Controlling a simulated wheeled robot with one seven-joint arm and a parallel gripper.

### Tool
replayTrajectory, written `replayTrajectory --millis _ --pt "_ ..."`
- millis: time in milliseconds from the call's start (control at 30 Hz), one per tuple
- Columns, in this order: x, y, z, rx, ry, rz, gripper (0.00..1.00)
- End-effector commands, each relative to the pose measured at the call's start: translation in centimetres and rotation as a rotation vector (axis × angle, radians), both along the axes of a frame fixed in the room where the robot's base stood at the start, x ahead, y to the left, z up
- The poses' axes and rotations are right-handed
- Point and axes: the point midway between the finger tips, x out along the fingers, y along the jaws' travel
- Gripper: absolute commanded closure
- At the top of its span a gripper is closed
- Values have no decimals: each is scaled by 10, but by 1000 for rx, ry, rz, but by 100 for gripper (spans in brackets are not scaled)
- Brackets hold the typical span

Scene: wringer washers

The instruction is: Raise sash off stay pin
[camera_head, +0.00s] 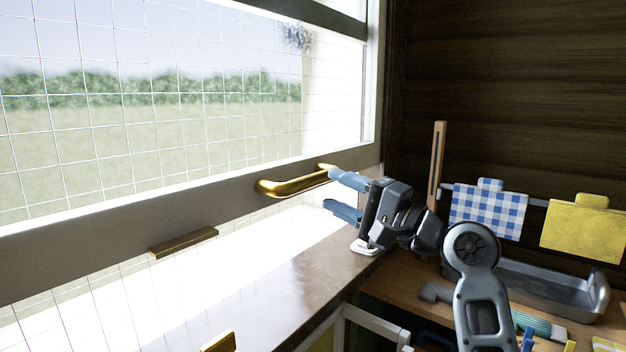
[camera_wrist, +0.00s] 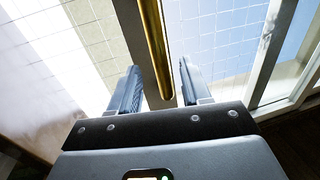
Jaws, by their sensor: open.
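The window sash's grey bottom rail (camera_head: 120,222) runs up to the right, with a brass bar handle (camera_head: 290,187) on it. My gripper (camera_head: 338,194) is at the right end of that handle, with blue fingers apart. In the wrist view, the brass handle (camera_wrist: 153,45) points down toward the gap between my open fingers (camera_wrist: 158,82), with one finger on each side. I see no clear contact, and nothing is clamped. I cannot make out the stay pin for certain.
A brown bar (camera_head: 184,243) sits below the rail, and a small brass piece (camera_head: 218,342) is at the sill's front. On the right are a slotted wooden upright (camera_head: 437,165), a checked cloth (camera_head: 488,212), a yellow cloth (camera_head: 583,228) and a grey tray (camera_head: 545,290) on the bench.

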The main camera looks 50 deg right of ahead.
Motion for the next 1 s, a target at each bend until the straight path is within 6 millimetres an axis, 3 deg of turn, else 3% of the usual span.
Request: replayTrajectory --millis 200,400,767,1000 --pt "35 3 9 -2 0 3 52" --pt "55 3 11 -1 1 1 52" --pt "60 3 11 -3 1 -2 52" --pt "60 3 11 -2 1 -1 75"
